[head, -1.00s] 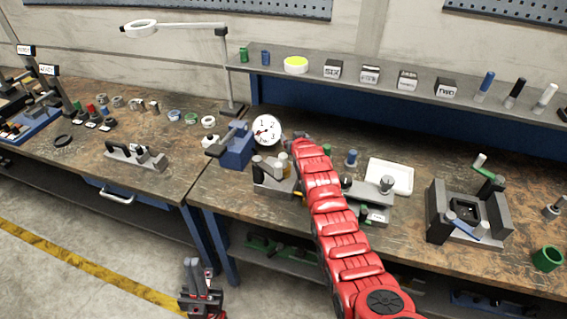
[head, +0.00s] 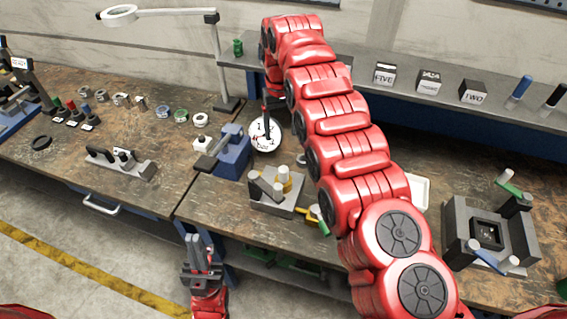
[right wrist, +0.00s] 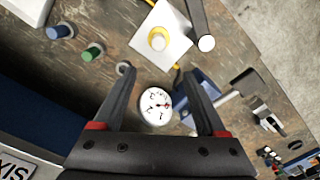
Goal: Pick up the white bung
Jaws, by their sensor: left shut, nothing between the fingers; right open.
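A small pale grey-white bung (right wrist: 123,68) stands on the bench in the right wrist view, beside the tip of one finger and partly hidden by it. It seems to be the small pale peg (head: 301,159) beside my right arm in the head view. My right gripper (right wrist: 156,76) is open and empty, pointing down over the bench near the white dial gauge (right wrist: 156,105). In the head view its dark fingers (head: 267,108) show in front of the gauge. My left gripper (head: 200,262) is shut and empty, low in front of the bench.
A green bung (right wrist: 92,52) and a blue bung (right wrist: 60,32) stand near the pale one. The shelf with lettered blocks (head: 428,83) runs behind the bench.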

